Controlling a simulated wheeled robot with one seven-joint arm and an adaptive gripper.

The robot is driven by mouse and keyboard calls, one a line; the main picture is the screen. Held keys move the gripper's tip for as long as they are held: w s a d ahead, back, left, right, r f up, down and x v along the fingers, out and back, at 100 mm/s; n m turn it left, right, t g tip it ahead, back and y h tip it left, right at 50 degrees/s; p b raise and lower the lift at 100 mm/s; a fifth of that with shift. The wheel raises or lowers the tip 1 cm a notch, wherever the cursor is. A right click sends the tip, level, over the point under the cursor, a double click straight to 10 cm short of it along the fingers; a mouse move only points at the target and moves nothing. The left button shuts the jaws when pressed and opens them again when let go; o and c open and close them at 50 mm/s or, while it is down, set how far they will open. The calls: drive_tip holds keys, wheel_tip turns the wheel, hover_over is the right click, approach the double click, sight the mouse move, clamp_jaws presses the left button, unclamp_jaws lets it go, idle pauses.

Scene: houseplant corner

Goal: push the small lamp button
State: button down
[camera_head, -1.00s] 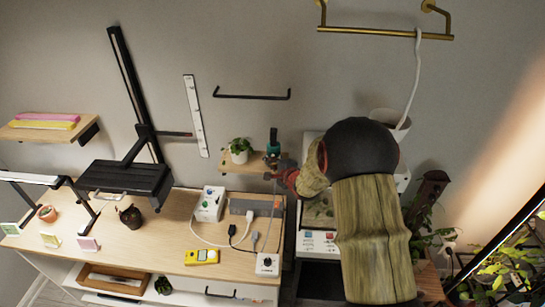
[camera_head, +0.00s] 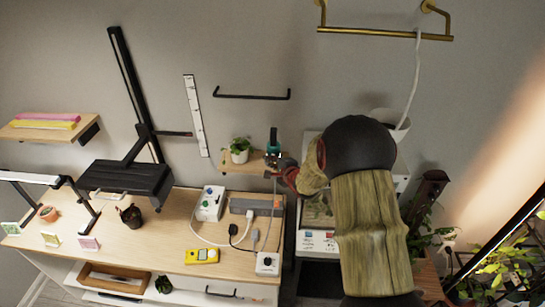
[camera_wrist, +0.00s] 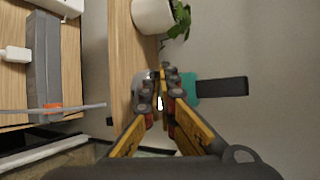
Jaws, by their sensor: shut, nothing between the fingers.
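My gripper (camera_head: 275,168) is shut and empty, at the front right of the small wooden wall shelf. In the wrist view the fingertips (camera_wrist: 162,82) meet in front of a teal object with a dark bar (camera_wrist: 200,88) and a grey metallic part (camera_wrist: 142,86). The teal object (camera_head: 273,138) stands upright on the shelf in the head view. The fingers cover part of it, so I cannot tell whether they touch it. I cannot make out a lamp button; one may be hidden behind the fingers.
A potted plant (camera_head: 240,150) stands on the shelf (camera_head: 232,168), left of my gripper; it also shows in the wrist view (camera_wrist: 153,14). Below is a desk (camera_head: 150,235) with a power strip (camera_head: 257,207), cables and a yellow meter (camera_head: 202,256). A large black desk lamp (camera_head: 125,178) stands left.

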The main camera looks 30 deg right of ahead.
drive_tip(key=shift+s+a, duration=0.3)
drive_tip(key=shift+s, duration=0.15)
drive_tip(key=s+a+p, duration=0.1)
drive_tip(key=s+a, duration=0.2)
drive_tip(key=s, duration=0.2)
drive_tip(key=shift+a, duration=0.2)
idle(0.7)
